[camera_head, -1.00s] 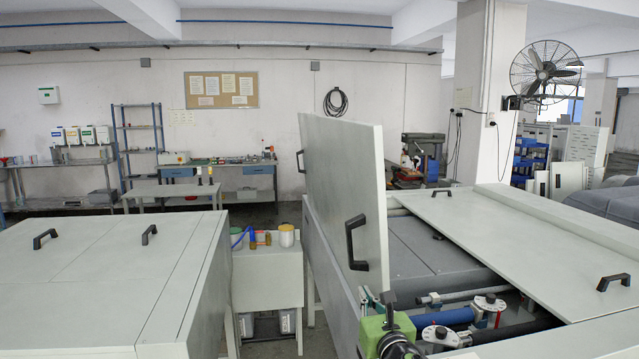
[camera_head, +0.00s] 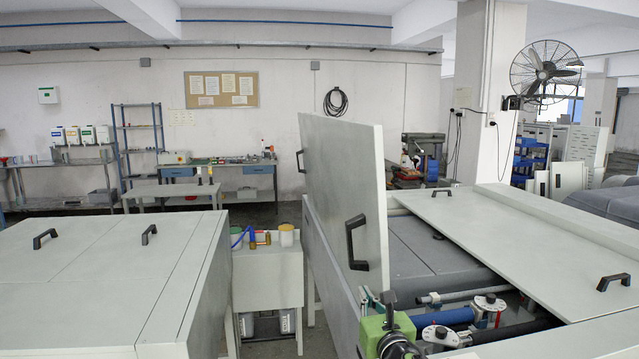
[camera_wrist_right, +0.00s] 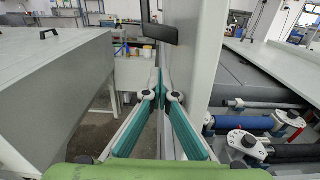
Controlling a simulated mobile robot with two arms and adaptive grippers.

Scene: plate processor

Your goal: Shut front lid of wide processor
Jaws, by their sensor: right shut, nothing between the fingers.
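The wide processor (camera_head: 472,327) stands at the right with its interior rollers showing. Its front lid (camera_head: 345,190) is a pale grey panel standing raised, nearly upright and slightly tilted, with a black handle (camera_head: 355,243) on its face. The lid also shows in the right wrist view (camera_wrist_right: 205,70), with the handle (camera_wrist_right: 157,28) above my fingers. My right gripper (camera_head: 388,300) is below the handle, at the lid's lower edge. In the wrist view the fingers (camera_wrist_right: 162,85) come together, empty, on the left side of the lid. Contact with the lid cannot be told. My left gripper is out of view.
Another panel (camera_head: 520,240) with black handles lies flat on the processor's right part. A second grey machine (camera_head: 90,280) with closed lids stands at the left. A small stand (camera_head: 268,275) with bottles fills the gap between.

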